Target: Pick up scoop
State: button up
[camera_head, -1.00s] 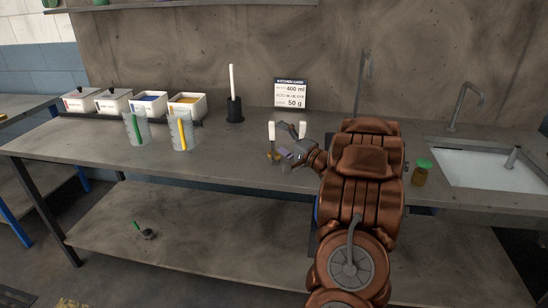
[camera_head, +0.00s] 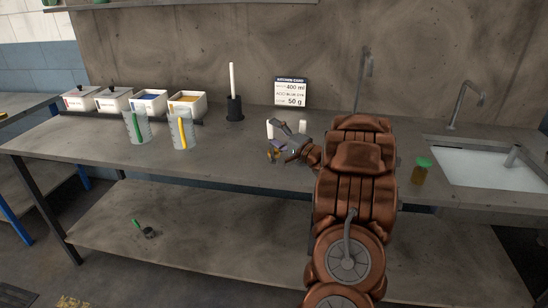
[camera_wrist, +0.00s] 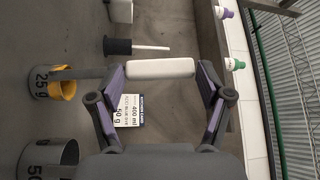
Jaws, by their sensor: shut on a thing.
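The scoop marked "25 g" (camera_wrist: 42,84) is a grey metal cup with yellow at its mouth and a long white handle. In the wrist view my gripper (camera_wrist: 163,74) has its purple-padded fingers on either side of this white handle, shut on it. In the head view my gripper (camera_head: 277,136) is at the left white handle (camera_head: 270,127), above the worktop. A second grey cup marked "50" (camera_wrist: 48,158) is cut off at the wrist view's lower left. Another white handle (camera_head: 303,127) stands just right of my gripper in the head view.
A kitchen card (camera_head: 291,92) stands behind my gripper. A dark holder (camera_head: 235,108) with a white rod, two clear beakers (camera_head: 137,127) and several white bins (camera_head: 187,105) stand left. A green-lidded jar (camera_head: 421,172) and a sink (camera_head: 485,165) are right.

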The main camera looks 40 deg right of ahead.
jog(key=c, duration=0.5)
